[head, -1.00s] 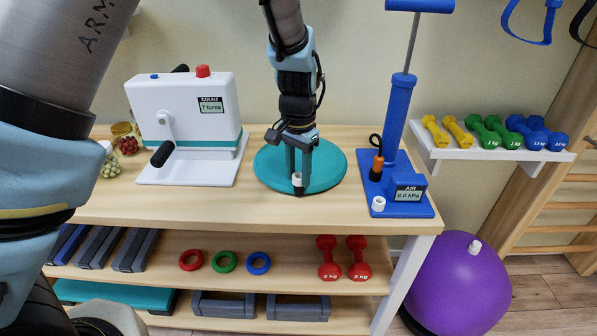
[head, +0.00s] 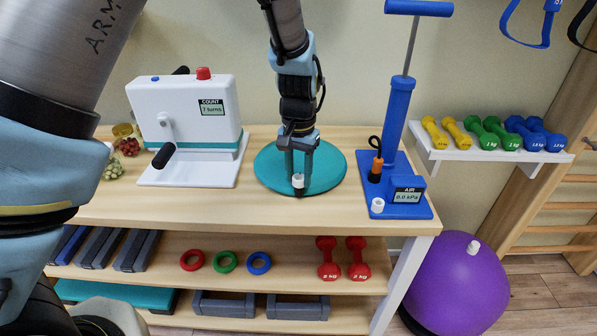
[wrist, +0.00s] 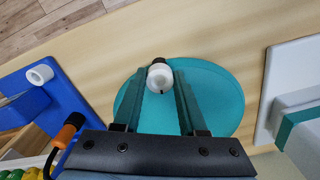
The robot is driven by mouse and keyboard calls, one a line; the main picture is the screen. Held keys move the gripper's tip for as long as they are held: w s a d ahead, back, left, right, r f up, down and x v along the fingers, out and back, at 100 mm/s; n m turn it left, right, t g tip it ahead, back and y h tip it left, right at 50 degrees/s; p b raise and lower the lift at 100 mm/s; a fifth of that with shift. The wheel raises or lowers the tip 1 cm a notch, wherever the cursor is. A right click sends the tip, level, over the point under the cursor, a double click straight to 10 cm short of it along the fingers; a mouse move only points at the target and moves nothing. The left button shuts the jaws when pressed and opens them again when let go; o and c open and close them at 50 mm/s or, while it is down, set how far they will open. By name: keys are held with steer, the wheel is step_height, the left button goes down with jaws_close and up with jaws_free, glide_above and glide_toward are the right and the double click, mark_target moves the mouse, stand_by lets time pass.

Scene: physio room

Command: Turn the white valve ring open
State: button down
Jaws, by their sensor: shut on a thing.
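The white valve ring (head: 298,180) sits at the near edge of a round teal cushion (head: 265,172) on the bench. My gripper (head: 298,186) points down over it and is shut on it. In the wrist view the ring (wrist: 158,79) lies between the two fingertips, with a small dark mark on its face and a dark part just behind it. The fingers hide part of its sides in the head view.
A white counter box with a crank (head: 186,118) reads 7 turns to the left. A blue pump (head: 397,110) stands right, its gauge at 0.0 kPa, with a loose-looking white piece (head: 377,205) on its base. Dumbbells rest on a side shelf (head: 495,157).

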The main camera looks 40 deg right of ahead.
steer(key=shift+c, duration=2.3)
jaws_free()
step_height(320, 180, up, 11)
steer(key=b, duration=0.2)
